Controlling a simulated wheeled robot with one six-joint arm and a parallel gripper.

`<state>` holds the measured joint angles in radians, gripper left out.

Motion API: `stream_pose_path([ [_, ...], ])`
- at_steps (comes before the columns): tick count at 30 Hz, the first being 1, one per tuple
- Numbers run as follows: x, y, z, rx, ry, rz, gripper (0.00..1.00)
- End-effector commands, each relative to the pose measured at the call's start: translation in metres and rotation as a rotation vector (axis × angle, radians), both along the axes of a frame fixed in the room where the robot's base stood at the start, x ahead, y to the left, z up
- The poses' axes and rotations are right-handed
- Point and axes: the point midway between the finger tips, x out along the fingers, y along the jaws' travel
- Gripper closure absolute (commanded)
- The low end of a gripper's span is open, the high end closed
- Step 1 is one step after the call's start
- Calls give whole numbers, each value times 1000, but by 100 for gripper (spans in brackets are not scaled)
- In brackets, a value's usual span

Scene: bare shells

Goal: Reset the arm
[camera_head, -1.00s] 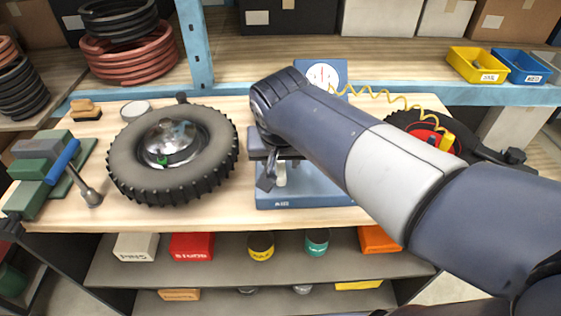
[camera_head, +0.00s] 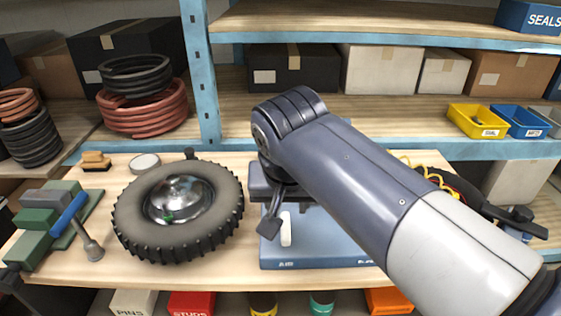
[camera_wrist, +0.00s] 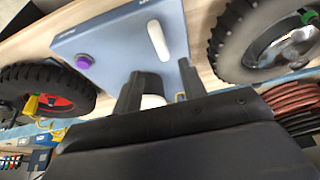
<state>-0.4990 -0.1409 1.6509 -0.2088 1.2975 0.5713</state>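My arm reaches from the lower right over the workbench, its wrist bent down above the blue "AIR" panel (camera_head: 330,248). My gripper (camera_head: 271,222) points down in front of this panel, partly hidden by the arm in the head view. In the wrist view, my gripper (camera_wrist: 160,85) has its two dark fingers apart, with the blue panel (camera_wrist: 110,45) beyond them. A dark round part with white shows behind the gap. I see nothing held between the fingers.
A knobbly wheel (camera_head: 130,225) with a shiny hub lies left of the panel. Another wheel with a red hub (camera_wrist: 58,103) lies on the panel's other side. Shelves (camera_head: 340,103) stand behind.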

Motion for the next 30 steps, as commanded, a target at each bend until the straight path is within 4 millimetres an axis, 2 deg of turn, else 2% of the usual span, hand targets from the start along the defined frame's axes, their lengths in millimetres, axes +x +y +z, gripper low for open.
stream_pose_path([
  [18, 38, -2, -94, -2, 3, 0, 60],
  [20, 40, -3, -100, -2, 3, 0, 60],
  [30, 40, -2, -97, -1, 0, 35, 60],
])
